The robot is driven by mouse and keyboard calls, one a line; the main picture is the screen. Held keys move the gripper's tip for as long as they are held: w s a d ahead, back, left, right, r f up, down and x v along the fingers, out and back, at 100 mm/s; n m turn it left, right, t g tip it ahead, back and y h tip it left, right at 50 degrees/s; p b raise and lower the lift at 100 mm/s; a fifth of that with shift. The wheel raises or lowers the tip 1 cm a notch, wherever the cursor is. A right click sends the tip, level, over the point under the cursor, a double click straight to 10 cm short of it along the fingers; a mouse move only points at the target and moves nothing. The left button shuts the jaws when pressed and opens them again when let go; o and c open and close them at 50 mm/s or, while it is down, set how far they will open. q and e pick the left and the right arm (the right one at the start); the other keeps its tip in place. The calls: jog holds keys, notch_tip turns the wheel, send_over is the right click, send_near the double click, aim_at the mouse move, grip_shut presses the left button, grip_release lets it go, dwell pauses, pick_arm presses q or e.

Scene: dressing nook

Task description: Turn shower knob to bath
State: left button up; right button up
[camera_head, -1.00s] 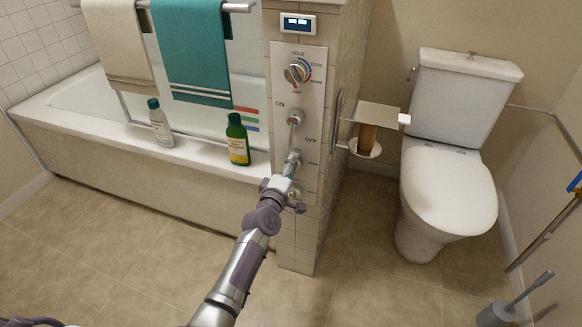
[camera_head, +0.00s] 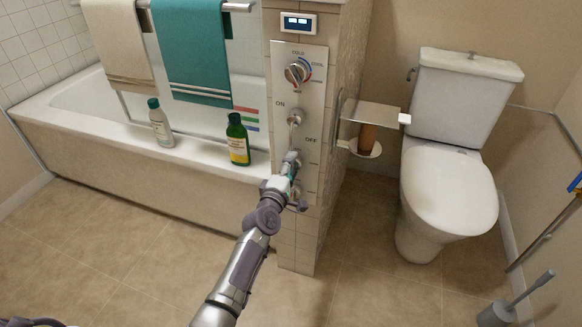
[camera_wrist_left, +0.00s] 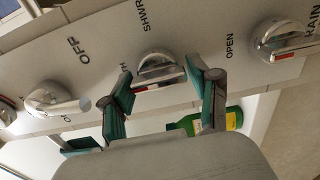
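The shower knob (camera_wrist_left: 160,69) is a round chrome knob with a raised grip bar and a red mark, in the middle of the wrist view below the SHWR label. Another label beside it is mostly hidden by a finger. My left gripper (camera_wrist_left: 163,80) has its two green-padded fingers apart, one on each side of the knob. I cannot tell whether either pad touches it. In the head view my left gripper (camera_head: 289,168) is at the lower part of the white control panel (camera_head: 313,93) and largely covers the knob. My right gripper is not in view.
The ON/OFF lever (camera_head: 295,118) and temperature dial (camera_head: 297,73) are above. The drain knob (camera_wrist_left: 284,40) is close to the right finger in the wrist view. A green bottle (camera_head: 237,142) and a white bottle (camera_head: 160,127) stand on the bathtub rim. A paper holder (camera_head: 372,115) juts out right.

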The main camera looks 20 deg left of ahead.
pick_arm(q)
jog(key=shift+o, duration=0.9)
jog(key=shift+s, duration=0.1)
jog(key=s, duration=1.1)
jog(key=shift+s+a, duration=0.2)
jog(key=shift+s, duration=0.2)
